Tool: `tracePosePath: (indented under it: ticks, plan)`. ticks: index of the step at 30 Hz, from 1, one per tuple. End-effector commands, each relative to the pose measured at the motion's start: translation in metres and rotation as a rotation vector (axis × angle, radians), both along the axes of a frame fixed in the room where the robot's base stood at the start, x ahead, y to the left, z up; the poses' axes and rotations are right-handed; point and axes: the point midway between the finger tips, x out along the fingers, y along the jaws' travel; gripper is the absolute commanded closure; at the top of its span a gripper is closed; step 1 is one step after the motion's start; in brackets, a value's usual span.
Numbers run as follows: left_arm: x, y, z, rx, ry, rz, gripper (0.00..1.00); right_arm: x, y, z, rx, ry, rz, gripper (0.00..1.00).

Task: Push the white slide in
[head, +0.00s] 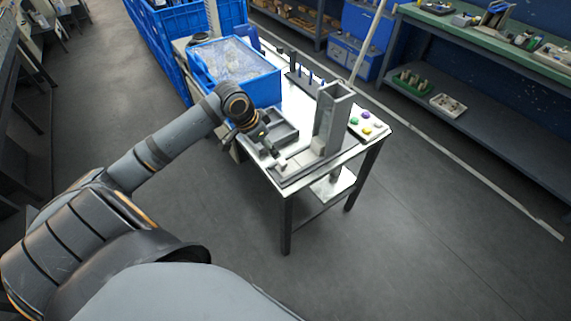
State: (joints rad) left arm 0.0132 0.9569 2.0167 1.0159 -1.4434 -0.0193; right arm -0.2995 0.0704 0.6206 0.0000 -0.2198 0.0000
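A small white piece that looks like the white slide (282,163) shows at the near left end of a grey base rail (305,167) on the table. A tall grey upright channel (331,118) stands on that rail, to the right of the white piece. My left gripper (273,152) reaches over the table from the left, its tips pointing down just beside the white piece. Whether they touch it is too small to tell, and so is how far the fingers are apart. My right gripper is out of view.
A dark grey tray (283,133) lies behind my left gripper. A blue crate (236,72) with clear wrapped items sits at the table's far left. A white panel with coloured buttons (369,127) is right of the channel. The floor in front is clear.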

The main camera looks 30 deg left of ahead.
Motion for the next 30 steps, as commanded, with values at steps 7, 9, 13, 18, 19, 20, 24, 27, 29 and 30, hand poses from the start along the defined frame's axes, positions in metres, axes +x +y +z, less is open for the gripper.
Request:
tracePosePath:
  ticks: [7, 9, 13, 18, 19, 20, 24, 27, 29, 30]
  plan:
    - [0.016, -0.010, -0.042, -0.012, 0.000, 0.003, 0.47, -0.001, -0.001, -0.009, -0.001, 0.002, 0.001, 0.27]
    - [0.021, -0.012, -0.056, -0.010, 0.000, 0.003, 0.47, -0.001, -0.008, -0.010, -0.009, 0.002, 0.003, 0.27]
    - [0.029, -0.014, -0.077, -0.007, 0.000, 0.002, 0.47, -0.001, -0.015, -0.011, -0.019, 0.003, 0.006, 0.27]
    - [0.034, -0.016, -0.090, -0.002, 0.000, 0.001, 0.47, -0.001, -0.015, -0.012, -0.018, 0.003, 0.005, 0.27]
    - [0.035, -0.016, -0.091, -0.002, 0.000, 0.001, 0.47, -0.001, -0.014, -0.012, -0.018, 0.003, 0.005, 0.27]
    - [0.035, -0.016, -0.092, -0.001, -0.001, 0.000, 0.47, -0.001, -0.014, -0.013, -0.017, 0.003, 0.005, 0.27]
    - [0.035, -0.016, -0.092, 0.000, -0.001, 0.000, 0.47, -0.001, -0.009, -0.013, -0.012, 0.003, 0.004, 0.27]
    - [0.035, -0.016, -0.092, 0.000, -0.001, 0.000, 0.50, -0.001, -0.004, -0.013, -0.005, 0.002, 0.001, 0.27]
    - [0.035, -0.016, -0.092, 0.000, -0.001, 0.000, 0.58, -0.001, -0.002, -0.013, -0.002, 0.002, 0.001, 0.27]
    - [0.035, -0.016, -0.092, 0.000, -0.001, 0.000, 0.63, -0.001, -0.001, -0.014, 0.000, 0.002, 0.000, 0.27]
